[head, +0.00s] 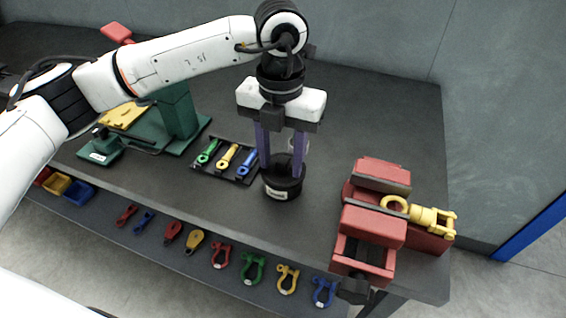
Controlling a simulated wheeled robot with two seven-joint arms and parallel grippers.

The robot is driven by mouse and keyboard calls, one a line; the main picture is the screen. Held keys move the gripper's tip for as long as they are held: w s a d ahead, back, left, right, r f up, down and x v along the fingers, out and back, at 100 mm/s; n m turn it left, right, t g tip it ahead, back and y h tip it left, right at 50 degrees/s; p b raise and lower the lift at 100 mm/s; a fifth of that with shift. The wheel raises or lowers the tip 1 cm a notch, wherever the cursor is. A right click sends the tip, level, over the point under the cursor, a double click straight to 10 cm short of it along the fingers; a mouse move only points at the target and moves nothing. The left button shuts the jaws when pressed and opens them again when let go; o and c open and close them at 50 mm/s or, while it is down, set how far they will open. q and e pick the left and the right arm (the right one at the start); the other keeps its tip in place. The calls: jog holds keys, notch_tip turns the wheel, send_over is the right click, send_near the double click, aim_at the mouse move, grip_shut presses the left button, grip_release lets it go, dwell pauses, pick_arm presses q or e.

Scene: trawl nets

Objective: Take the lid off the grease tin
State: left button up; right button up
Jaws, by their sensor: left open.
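The grease tin (278,194) is a short, dark round tin with a pale label on its front. It stands on the grey bench, right of the middle. Its dark top lies between the fingers of my left gripper (281,170), which points straight down over it. The purple fingers are apart, one at the left and one at the right of the tin's top. I cannot tell whether they touch it. The edge between lid and tin is too dark to make out. My right gripper is not in view.
A black tray (228,161) with green, yellow and blue pieces lies just left of the tin. A red vise (372,222) holding a yellow fitting (420,215) stands to the right. A green machine (178,112) stands at the left. Shackles and blocks line the bench's front.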

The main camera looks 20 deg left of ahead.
pick_arm(q)
jog(key=shift+f, duration=0.15)
jog(key=shift+c, duration=0.2)
grip_shut()
